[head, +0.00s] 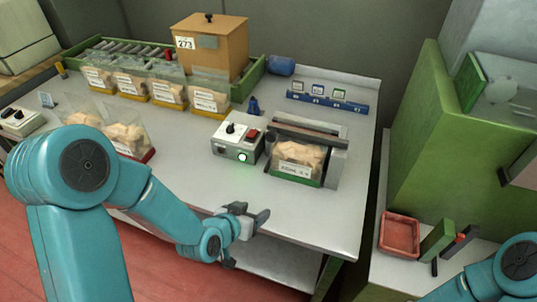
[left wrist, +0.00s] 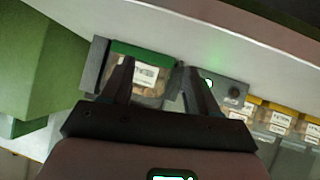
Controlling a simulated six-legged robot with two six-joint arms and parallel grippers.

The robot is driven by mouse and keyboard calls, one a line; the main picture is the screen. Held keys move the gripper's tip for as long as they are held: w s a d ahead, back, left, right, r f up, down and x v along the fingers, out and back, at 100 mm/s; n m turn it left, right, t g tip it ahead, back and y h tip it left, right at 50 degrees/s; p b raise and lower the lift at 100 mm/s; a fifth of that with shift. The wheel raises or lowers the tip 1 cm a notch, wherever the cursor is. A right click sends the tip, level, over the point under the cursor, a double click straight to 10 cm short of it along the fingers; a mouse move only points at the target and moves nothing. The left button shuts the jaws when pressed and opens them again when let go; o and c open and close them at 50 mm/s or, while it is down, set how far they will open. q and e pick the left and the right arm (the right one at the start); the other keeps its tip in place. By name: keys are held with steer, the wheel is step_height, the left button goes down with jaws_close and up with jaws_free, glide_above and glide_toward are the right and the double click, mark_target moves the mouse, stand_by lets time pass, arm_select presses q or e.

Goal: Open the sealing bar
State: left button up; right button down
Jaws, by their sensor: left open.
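The sealing bar (head: 308,136) is a long dark bar lying across the top of a clear bag of corks (head: 297,156) on the grey bench. It looks lowered; whether it presses on the bag is unclear. A grey control box (head: 228,147) with a dial, a red switch and a lit green lamp stands to its left. My left gripper (head: 254,214) is open and empty over the bench's front edge, in front of and apart from the sealer. In the left wrist view, the bagged corks (left wrist: 149,88) show between the open fingers (left wrist: 157,66). My right gripper is out of view.
Several bags of corks (head: 130,88) stand along the back left, by a brown box (head: 210,45). A blue rack (head: 327,102) is behind the sealer. A red tray (head: 399,235) lies on the right-hand bench. The front middle bench is clear.

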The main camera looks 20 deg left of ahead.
mark_target(270, 138)
arm_select(q)
steer(key=w+a+r+t+b, duration=0.1)
steer(key=a+r+t+b, duration=0.3)
steer(key=r+t+b, duration=0.65)
arm_select(e)
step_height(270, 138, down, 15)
steer(key=b, duration=0.2)
arm_select(q)
steer(key=w+g+p, duration=0.1)
steer(key=w+p, duration=0.1)
steer(key=w, duration=0.3)
steer(key=w+d+g+p, duration=0.1)
steer(key=w, duration=0.4)
steer(key=w+d+f+g+p, duration=0.1)
steer(key=w+p, duration=0.1)
steer(key=w, duration=0.4)
steer(key=shift+d+m+p, duration=0.25)
steer(key=shift+m+p, duration=0.1)
steer(key=shift+m, duration=0.05)
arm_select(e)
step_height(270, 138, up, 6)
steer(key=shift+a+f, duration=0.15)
arm_select(q)
jaws_close()
